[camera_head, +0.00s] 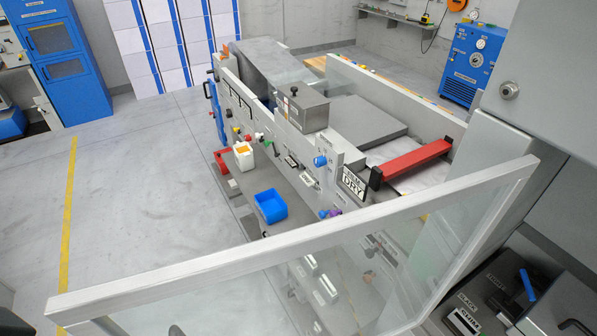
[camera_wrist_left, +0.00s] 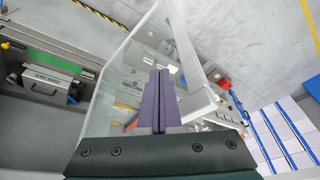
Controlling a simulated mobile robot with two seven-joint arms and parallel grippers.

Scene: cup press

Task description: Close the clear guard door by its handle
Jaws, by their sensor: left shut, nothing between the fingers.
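The clear guard door (camera_head: 300,247) has a grey metal frame and stands swung open across the front of the head view, its far edge reaching the lower left. Its glass panel and frame also show in the left wrist view (camera_wrist_left: 190,62). My left gripper (camera_wrist_left: 165,72) has purple fingers, shut and empty, in front of the glass and beside the frame bar; I cannot tell whether they touch it. I cannot make out the door handle in either view. My left gripper is not clearly seen in the head view, and my right gripper is in neither view.
A dark bench with labelled parts (camera_head: 465,320) is at the lower right. The floor (camera_head: 130,190) at the left is clear.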

